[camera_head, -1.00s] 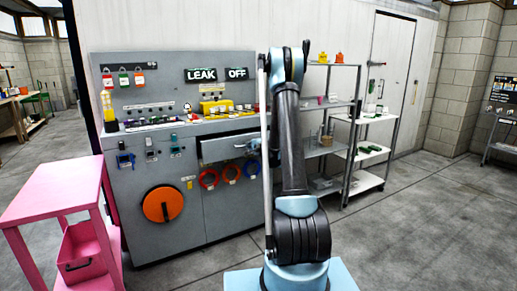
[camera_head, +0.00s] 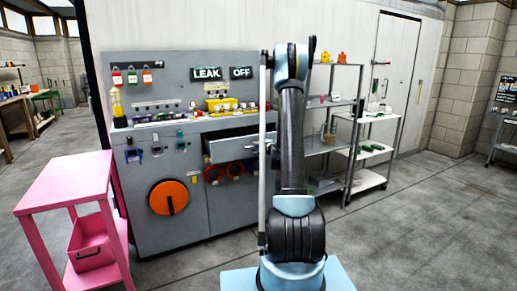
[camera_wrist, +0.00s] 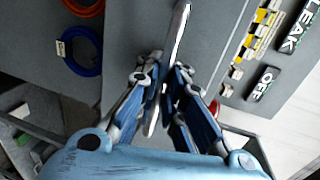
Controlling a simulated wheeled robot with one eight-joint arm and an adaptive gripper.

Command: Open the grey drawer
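The grey drawer (camera_head: 230,147) sits under the worktop of the grey workbench. It stands pulled partly out, and its inside shows from above. My gripper (camera_head: 268,146) is at the right end of the drawer front, mostly hidden behind my own arm. In the wrist view my gripper (camera_wrist: 165,88) has its blue fingers on both sides of a long pale metal bar (camera_wrist: 177,32) on the drawer front, and looks closed on it. I take this bar to be the drawer's handle. The exact contact is partly hidden by the fingers.
Rings and a large orange disc (camera_head: 168,197) hang on the bench front below. A pink cart (camera_head: 66,184) stands at the left. Metal shelves (camera_head: 329,147) stand close to the right of the bench. The grey floor at the right is clear.

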